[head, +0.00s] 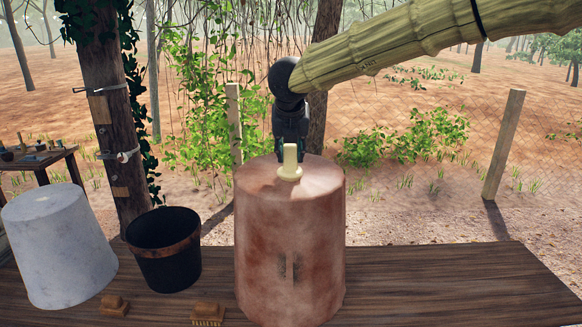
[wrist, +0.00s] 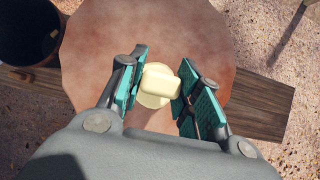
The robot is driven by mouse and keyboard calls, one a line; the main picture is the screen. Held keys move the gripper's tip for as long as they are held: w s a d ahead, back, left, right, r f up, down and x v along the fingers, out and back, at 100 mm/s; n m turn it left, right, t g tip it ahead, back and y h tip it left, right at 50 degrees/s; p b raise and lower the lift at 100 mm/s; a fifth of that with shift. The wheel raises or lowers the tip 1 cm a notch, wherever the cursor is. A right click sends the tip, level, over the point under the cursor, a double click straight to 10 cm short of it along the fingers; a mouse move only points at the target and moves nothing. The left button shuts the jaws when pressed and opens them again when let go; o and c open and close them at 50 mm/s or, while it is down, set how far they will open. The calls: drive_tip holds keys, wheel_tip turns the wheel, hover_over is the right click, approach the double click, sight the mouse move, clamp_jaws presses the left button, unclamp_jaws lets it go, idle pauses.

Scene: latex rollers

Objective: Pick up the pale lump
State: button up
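The pale lump (head: 290,163) is a cream upright block with a wider rounded foot. It stands on top of a large copper-coloured drum (head: 290,240) on the wooden table. In the wrist view the lump (wrist: 161,83) lies between the teal pads of my gripper (wrist: 162,78). The fingers are spread, one on each side of it. The left pad is very close to the lump, and I cannot tell if it touches; a small gap shows at the right pad. In the head view my gripper (head: 290,140) points down at the lump and hides part of it.
A black bucket (head: 165,262) and a pale grey upturned tub (head: 58,245) stand left of the drum. Two small brown brushes (head: 208,312) lie near the table's front edge. The table (head: 450,285) is clear to the right. A wooden post (head: 107,120) rises behind.

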drive_tip(key=c, duration=0.3)
drive_tip(key=shift+r, duration=0.1)
drive_tip(key=shift+r+b, duration=0.95)
drive_tip(key=shift+r, duration=0.7)
drive_tip(key=s+d+b, duration=0.1)
drive_tip(key=s, duration=0.4)
drive_tip(key=s+d+r+b, duration=0.1)
drive_tip(key=s+d+b, duration=0.1)
drive_tip(key=s, duration=0.3)
drive_tip(key=s+d+b, duration=0.2)
drive_tip(key=s, duration=0.3)
drive_tip(key=shift+s+r, duration=0.2)
drive_tip(key=shift+r, duration=0.1)
drive_tip(key=shift+w+f, duration=0.1)
